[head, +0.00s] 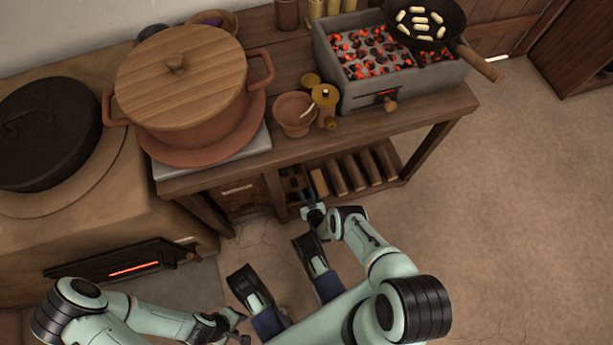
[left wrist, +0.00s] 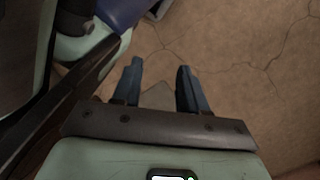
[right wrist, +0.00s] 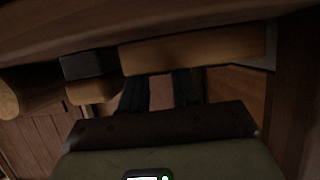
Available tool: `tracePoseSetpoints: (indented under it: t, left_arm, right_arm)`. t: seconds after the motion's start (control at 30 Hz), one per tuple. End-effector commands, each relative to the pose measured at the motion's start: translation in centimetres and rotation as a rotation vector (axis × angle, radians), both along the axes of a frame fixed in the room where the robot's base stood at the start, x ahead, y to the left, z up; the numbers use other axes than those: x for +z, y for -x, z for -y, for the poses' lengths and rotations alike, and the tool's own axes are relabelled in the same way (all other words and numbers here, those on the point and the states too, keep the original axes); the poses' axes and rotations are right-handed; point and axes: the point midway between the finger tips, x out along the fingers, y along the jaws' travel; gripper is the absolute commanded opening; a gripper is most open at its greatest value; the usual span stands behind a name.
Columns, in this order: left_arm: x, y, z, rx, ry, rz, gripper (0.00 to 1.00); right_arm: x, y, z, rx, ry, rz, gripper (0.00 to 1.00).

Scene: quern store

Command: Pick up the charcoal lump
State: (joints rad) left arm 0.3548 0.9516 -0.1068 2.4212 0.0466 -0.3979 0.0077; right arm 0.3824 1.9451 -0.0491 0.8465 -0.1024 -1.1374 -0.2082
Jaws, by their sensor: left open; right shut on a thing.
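My right gripper (head: 310,198) reaches in at the front of the low shelf under the bench, at a small tray of dark lumps (head: 291,180). Its fingers, also in the right wrist view (right wrist: 160,90), are closed partway on something between them. The held piece is mostly hidden and dark; I take it to be the charcoal lump, though its shape is not clear. My left gripper (head: 240,325) is open and empty above the floor, its fingers apart in the left wrist view (left wrist: 160,88).
The bench holds a lidded pot (head: 180,70), a small clay bowl (head: 290,120) and a brazier (head: 345,90) of glowing coals, with a pan (head: 440,12) above it. Several wooden logs (head: 355,172) lie on the low shelf. A stove stands left. Floor at right is clear.

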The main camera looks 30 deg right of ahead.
Motion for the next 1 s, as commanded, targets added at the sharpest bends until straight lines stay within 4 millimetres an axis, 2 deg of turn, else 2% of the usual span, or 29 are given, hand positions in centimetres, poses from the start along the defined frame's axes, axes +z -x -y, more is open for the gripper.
tracePoseSetpoints:
  t: [0.03,0.13,0.27,0.47,0.67,0.77,1.0]
  left_arm:
    - [0.0,0.0,0.0,0.000,0.000,0.000,0.43]
    - [0.0,0.0,0.0,0.000,0.000,0.000,0.43]
    - [0.1,-0.2,0.0,-0.001,0.000,0.007,0.43]
    - [0.9,-1.8,0.2,-0.007,-0.003,0.059,0.43]
    - [3.1,-5.1,0.6,-0.018,-0.011,0.171,0.43]
    - [4.8,-7.4,0.9,-0.023,-0.016,0.246,0.43]
    - [10.2,-12.3,1.9,-0.034,-0.020,0.419,0.43]
  right_arm:
    - [-1.4,1.4,-0.8,0.004,-0.024,-0.049,0.02]
    - [-1.4,1.4,-0.8,0.005,-0.024,-0.048,0.02]
    - [-1.2,1.4,-0.9,0.006,-0.025,-0.047,0.02]
    - [0.1,1.4,-0.9,0.007,-0.025,-0.049,0.02]
    - [3.3,1.1,-0.9,0.009,-0.021,-0.041,0.02]
    - [5.3,1.0,-0.8,0.009,-0.019,-0.038,0.02]
    - [11.3,0.8,-0.7,0.010,-0.016,-0.032,0.02]
